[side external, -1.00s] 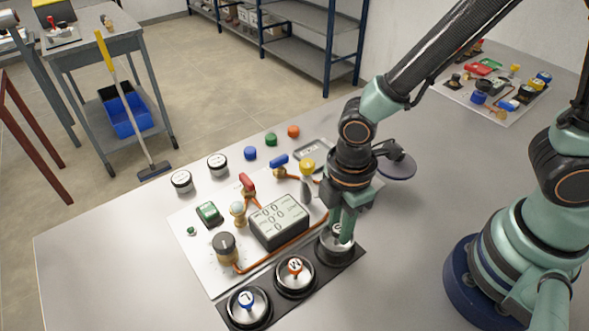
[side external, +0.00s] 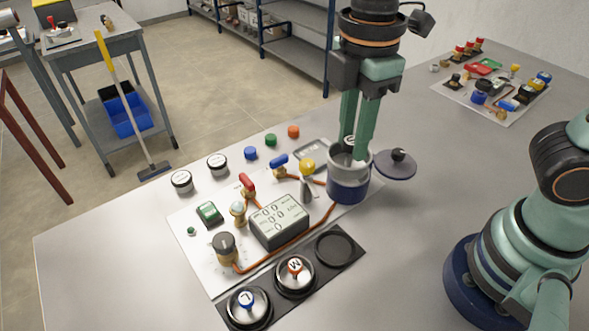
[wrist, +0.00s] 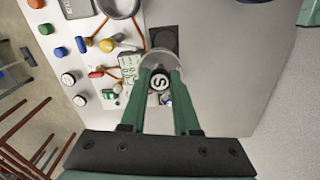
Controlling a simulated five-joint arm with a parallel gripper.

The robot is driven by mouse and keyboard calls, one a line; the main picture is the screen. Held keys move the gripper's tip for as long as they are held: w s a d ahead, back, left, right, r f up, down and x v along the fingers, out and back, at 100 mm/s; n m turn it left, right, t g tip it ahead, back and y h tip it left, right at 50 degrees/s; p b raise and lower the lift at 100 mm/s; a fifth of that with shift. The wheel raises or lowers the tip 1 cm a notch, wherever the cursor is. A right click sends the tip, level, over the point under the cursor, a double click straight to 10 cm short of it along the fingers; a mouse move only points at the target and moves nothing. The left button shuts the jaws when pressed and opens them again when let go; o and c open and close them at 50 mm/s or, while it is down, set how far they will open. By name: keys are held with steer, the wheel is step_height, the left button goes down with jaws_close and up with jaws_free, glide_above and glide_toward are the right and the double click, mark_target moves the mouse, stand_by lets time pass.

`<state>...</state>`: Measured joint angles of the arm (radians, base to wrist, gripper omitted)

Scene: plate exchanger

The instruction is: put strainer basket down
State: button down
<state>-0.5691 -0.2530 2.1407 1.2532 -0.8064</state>
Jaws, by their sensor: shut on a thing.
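My gripper (side external: 356,152) is shut on the knob of the strainer basket (wrist: 158,60), which is marked S. The knob (wrist: 160,83) sits between my fingertips in the wrist view, with the grey basket rim around it. The basket hangs in the air. In the side view it overlaps the steel pot with a dark blue band (side external: 348,190); in the wrist view the pot rim (wrist: 118,8) lies apart from it. The black rack (side external: 265,290) holds baskets marked L (side external: 247,304) and M (side external: 295,272). Its third ring (side external: 335,248) is empty.
A dark round lid (side external: 396,166) lies right of the pot. The white panel (side external: 190,235) carries a display box (side external: 279,229), valves and orange pipes. Several caps and jars line the panel's far side. The table is bare right of the rack.

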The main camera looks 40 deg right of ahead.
steer(key=w+d+r, duration=0.1)
steer(key=w+d, duration=0.7)
steer(key=d, duration=0.3)
step_height(320, 180, down, 20)
steer(key=shift+w+r, duration=0.15)
steer(key=shift+f, duration=0.3)
steer(key=c, duration=0.6)
jaws_free()
steer(key=shift+c, duration=0.2)
